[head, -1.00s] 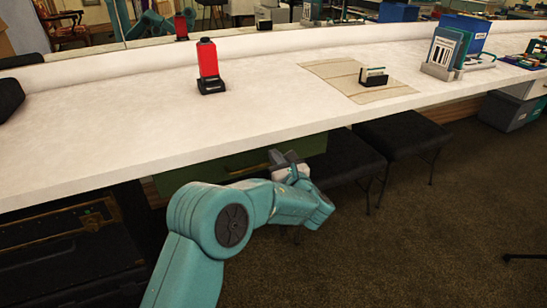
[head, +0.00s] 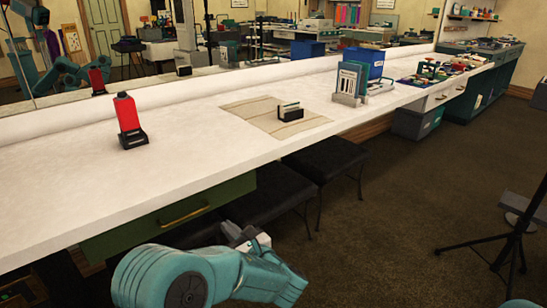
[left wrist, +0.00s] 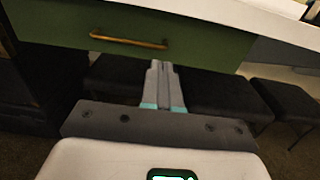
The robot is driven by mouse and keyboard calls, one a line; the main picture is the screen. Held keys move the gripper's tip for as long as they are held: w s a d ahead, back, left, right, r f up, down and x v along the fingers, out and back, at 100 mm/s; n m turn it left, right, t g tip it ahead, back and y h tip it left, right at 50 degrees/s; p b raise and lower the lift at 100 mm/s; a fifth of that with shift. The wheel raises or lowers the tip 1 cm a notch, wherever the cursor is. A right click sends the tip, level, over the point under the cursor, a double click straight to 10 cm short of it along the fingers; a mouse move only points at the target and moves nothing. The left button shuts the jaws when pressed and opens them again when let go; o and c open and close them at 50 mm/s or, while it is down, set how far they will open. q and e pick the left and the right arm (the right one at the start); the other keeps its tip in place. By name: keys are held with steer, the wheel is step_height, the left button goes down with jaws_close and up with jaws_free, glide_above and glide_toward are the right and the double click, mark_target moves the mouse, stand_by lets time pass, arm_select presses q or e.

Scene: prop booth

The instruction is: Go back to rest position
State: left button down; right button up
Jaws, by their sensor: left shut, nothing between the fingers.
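My left gripper (head: 236,232) is in front of the counter, below the worktop edge and close to the dark stools. Its fingers are shut and empty, and the left wrist view shows them pressed together (left wrist: 163,70). In that view a green drawer (left wrist: 190,42) with a brass handle (left wrist: 128,42) lies beyond the fingertips, with a visible gap of dark space under it. My left arm comes in from the bottom left in the head view. My right gripper is not seen.
The white counter (head: 190,150) carries a red bottle (head: 128,120) on a black base, a card holder (head: 290,112) on a beige cloth (head: 245,108), and a file rack (head: 350,84). Black stools (head: 325,158) stand below. A tripod (head: 512,240) stands at right. The carpet between is clear.

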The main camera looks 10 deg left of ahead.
arm_select(q)
steer(key=s+a+f+n+g+h, duration=0.15)
steer(key=s+f+g+h, duration=0.3)
steer(key=s+f, duration=0.55)
steer(key=s+f+n+g+h, duration=0.3)
steer(key=s+f+g, duration=0.3)
steer(key=f, duration=0.8)
steer(key=s+d+f+n+h, duration=0.45)
steer(key=s+n, duration=0.35)
steer(key=n, duration=0.3)
steer(key=s+d+f+n+h, duration=0.3)
steer(key=s+d+n+h, duration=0.4)
steer(key=n, duration=0.5)
step_height(320, 180, up, 27)
steer(key=a+y+p, duration=0.1)
steer(key=p, duration=2.6)
steer(key=shift+s+a+r+p, duration=0.15)
steer(key=shift+s+a+p, duration=0.15)
steer(key=shift+a+p, duration=0.1)
steer(key=shift+n+g, duration=0.25)
